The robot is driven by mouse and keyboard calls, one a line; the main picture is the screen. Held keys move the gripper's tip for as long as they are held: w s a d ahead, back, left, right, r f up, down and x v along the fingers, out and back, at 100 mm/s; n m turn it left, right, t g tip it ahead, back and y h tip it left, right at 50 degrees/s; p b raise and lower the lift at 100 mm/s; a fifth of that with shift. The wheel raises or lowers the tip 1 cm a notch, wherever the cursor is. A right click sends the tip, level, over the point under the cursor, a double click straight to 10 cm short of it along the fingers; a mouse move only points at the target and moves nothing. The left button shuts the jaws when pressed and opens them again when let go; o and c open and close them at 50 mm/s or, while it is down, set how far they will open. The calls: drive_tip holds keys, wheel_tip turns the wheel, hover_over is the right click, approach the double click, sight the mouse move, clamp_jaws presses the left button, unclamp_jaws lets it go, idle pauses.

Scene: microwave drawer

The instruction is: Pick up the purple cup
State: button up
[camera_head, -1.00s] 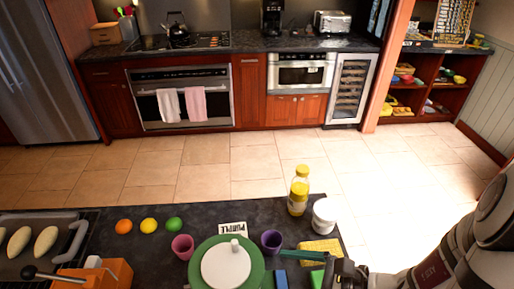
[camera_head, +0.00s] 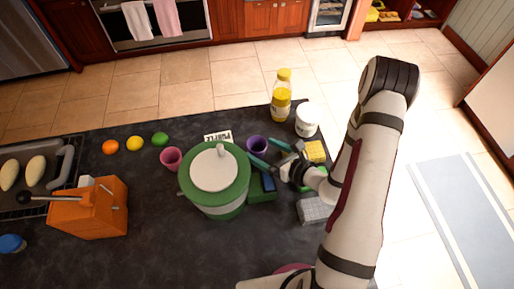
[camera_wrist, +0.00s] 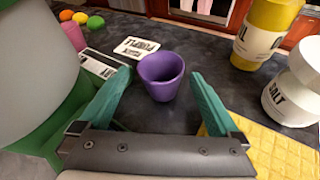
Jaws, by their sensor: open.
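The purple cup (camera_head: 257,146) stands upright on the dark counter, just right of the green and white pot. In the wrist view the purple cup (camera_wrist: 161,75) is ahead of my gripper, centred between the fingers. My gripper (camera_head: 262,152) is open, with its teal fingers pointing at the cup. In the wrist view my gripper (camera_wrist: 160,75) has one finger to each side of the cup's near part, and nothing is held.
The green and white pot (camera_head: 216,205) is close on the left. A pink cup (camera_head: 171,158) is beyond the pot. A "PURPLE" card (camera_head: 217,137) lies behind.

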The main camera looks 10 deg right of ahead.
drive_tip(key=shift+x, duration=0.95)
drive_tip(key=c, duration=1.4)
drive_tip(key=shift+r, duration=0.1)
